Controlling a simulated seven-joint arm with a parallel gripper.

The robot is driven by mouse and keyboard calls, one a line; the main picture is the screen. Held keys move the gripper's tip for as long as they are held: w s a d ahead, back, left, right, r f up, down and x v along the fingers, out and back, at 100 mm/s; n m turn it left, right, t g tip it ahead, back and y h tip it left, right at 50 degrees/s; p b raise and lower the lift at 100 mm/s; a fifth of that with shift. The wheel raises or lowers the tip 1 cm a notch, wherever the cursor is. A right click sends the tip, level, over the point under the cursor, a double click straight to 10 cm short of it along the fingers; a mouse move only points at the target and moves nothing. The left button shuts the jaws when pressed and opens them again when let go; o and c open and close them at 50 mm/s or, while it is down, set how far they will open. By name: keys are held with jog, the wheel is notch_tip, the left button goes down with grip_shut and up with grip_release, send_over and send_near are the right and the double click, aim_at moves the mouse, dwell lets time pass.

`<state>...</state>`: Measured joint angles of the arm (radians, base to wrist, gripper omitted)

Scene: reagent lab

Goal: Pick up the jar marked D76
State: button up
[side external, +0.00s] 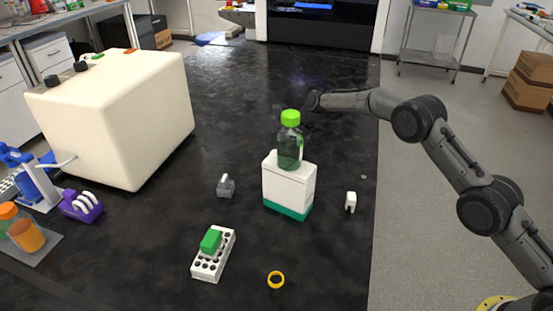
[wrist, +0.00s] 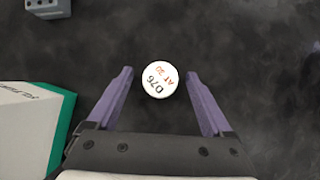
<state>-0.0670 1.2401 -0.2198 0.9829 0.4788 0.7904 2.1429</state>
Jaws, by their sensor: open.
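The jar marked D76 (wrist: 160,80) shows in the wrist view as a round white lid with "D76" in black and "AT 20" in red, seen from above. My gripper (wrist: 159,72) is open, with one purple finger on each side of the lid in the picture. Dark gaps show between the lid and both fingers, and nothing is held. How far the fingers are above the lid I cannot tell. In the side view the end of my arm (side external: 312,101) is just behind and right of the green-capped bottle; I cannot make out the jar there.
A green-capped bottle (side external: 290,148) stands on a white box with a teal base (side external: 288,188). This box (wrist: 28,125) is left of my gripper in the wrist view. A small white piece (side external: 350,201), grey weight (side external: 226,187), rack (side external: 208,270) and yellow ring (side external: 276,280) lie nearby.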

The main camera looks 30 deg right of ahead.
jog(key=shift+w+a+f, duration=0.25)
jog(key=shift+f, duration=0.3)
jog(key=shift+c, duration=0.3)
grip_shut()
jog(key=shift+r, duration=0.1)
